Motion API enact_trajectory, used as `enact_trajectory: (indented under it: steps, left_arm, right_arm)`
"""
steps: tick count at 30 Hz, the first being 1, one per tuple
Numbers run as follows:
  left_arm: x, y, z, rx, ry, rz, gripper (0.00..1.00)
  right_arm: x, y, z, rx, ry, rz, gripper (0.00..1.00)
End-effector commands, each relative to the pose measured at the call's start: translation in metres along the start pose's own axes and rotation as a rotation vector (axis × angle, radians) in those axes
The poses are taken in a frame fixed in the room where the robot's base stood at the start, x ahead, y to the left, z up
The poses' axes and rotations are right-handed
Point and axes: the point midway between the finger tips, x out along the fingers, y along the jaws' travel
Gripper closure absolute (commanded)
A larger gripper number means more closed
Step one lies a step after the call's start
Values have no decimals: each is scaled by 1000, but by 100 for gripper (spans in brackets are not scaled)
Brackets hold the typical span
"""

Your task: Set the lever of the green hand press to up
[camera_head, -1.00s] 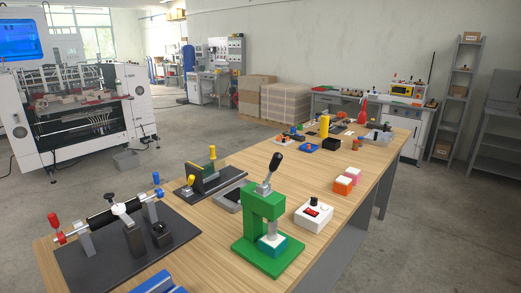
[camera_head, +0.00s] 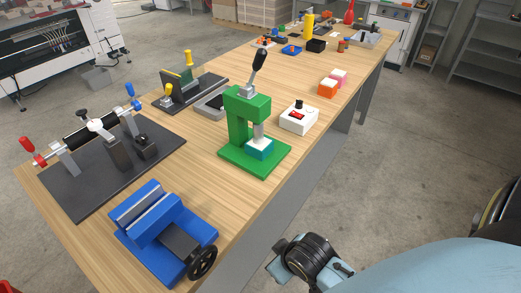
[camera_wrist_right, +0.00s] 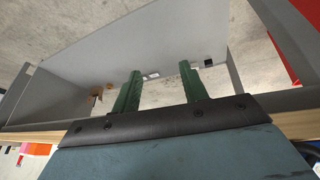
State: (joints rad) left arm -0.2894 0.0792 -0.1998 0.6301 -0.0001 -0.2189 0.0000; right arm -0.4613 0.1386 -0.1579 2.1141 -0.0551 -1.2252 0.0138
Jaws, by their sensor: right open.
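The green hand press (camera_head: 240,117) stands on the wooden table near its right edge, in the middle of the head view. Its lever (camera_head: 259,64) has a black grip and rises from the top of the press, leaning a little to the right. The grey ram (camera_head: 258,131) comes down onto or close above a teal block with a white top (camera_head: 260,151) on the green base. My right gripper (camera_wrist_right: 160,68) shows in the wrist view with its two green fingers apart and nothing between them. The press is not visible there. My left gripper is not in view.
A white box with a red switch (camera_head: 299,117) stands right of the press. A blue vise (camera_head: 160,225) is in front. A dark plate with a roller fixture (camera_head: 65,190) is at left, and a toggle fixture (camera_head: 190,88) behind. Orange and pink blocks (camera_head: 328,88) stand farther back.

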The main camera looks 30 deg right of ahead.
Motion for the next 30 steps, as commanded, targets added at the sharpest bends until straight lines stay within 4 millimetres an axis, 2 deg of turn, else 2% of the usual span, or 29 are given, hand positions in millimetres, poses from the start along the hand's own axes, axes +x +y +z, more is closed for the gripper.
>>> enact_trajectory:
  steps: [5,7,12,17,19,23,24,27,30]
  left_arm:
    - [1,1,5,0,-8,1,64]
    - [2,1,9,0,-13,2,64]
    - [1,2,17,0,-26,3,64]
    - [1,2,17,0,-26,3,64]
    - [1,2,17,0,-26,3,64]
    - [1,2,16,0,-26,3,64]
    - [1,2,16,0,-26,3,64]
    - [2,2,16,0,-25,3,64]
    - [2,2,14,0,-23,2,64]
  right_arm:
    - [-49,14,-44,-12,120,46,57]
    - [-71,24,-81,-32,239,92,57]
    - [-106,44,-172,-112,554,214,57]
    - [-146,51,-250,-224,856,319,57]
    - [-170,50,-286,-295,1007,368,57]
    - [-231,36,-351,-499,1335,467,57]
    - [-253,27,-368,-585,1442,496,57]
    - [-300,1,-397,-835,1681,558,57]
    - [-333,-27,-411,-1135,1862,597,57]
